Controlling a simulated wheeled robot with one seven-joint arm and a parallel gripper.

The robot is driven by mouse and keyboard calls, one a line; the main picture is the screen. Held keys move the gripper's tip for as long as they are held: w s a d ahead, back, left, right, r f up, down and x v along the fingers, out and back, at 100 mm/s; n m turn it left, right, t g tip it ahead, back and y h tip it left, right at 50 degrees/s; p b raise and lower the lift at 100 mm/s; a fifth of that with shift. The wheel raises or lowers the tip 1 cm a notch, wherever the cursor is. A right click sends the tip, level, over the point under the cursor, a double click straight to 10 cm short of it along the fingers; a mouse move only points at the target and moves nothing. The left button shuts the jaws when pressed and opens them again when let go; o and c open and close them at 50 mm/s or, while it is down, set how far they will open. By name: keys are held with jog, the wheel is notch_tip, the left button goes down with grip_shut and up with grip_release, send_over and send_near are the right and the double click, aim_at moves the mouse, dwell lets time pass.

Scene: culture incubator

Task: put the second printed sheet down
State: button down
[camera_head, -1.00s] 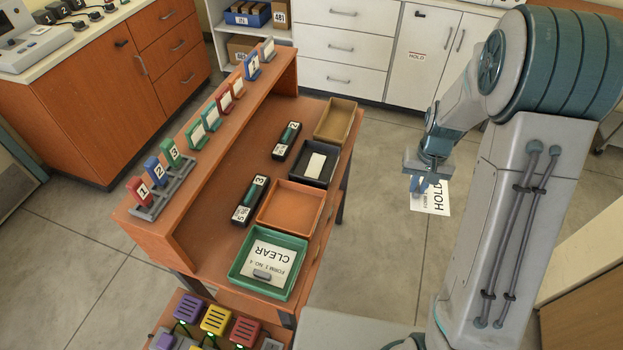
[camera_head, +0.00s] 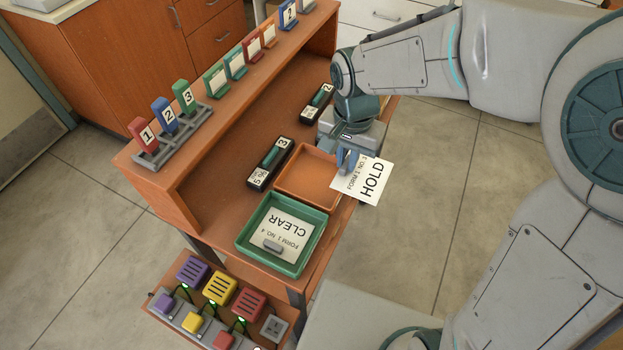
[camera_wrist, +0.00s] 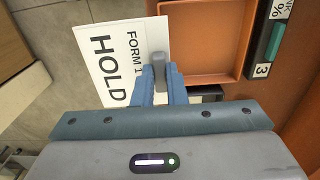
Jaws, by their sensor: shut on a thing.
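The second printed sheet (camera_head: 372,182) is a white sheet reading "FORM 1 NO. 1" and "HOLD". My gripper (camera_head: 347,160) is shut on its edge and holds it out over the right side of the orange tray. The sheet also shows in the wrist view (camera_wrist: 106,60), left of my gripper (camera_wrist: 160,72), with a grey piece between the fingertips. The orange tray (camera_head: 283,190) looks empty. The green tray (camera_head: 243,238) holds another sheet, "CLEAR FORM 1 NO. 4" (camera_head: 284,229), with a grey clip-like piece on it. I cannot tell how high the held sheet is.
Labelled black holders (camera_head: 258,182) lie left of the trays. A raised shelf edge carries numbered tags (camera_head: 147,137) and coloured card stands (camera_head: 236,66). Coloured button boxes (camera_head: 221,289) stand at the front. Open floor lies to the right of the desk.

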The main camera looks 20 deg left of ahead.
send_over(302, 175)
notch_tip(302, 175, down, 7)
jog(key=shift+r+p, duration=0.1)
jog(key=shift+p, duration=0.35)
jog(key=shift+f, duration=2.1)
jog(key=c, duration=1.5)
grip_release()
notch_tip(302, 175, up, 12)
jog(key=shift+r, duration=0.15)
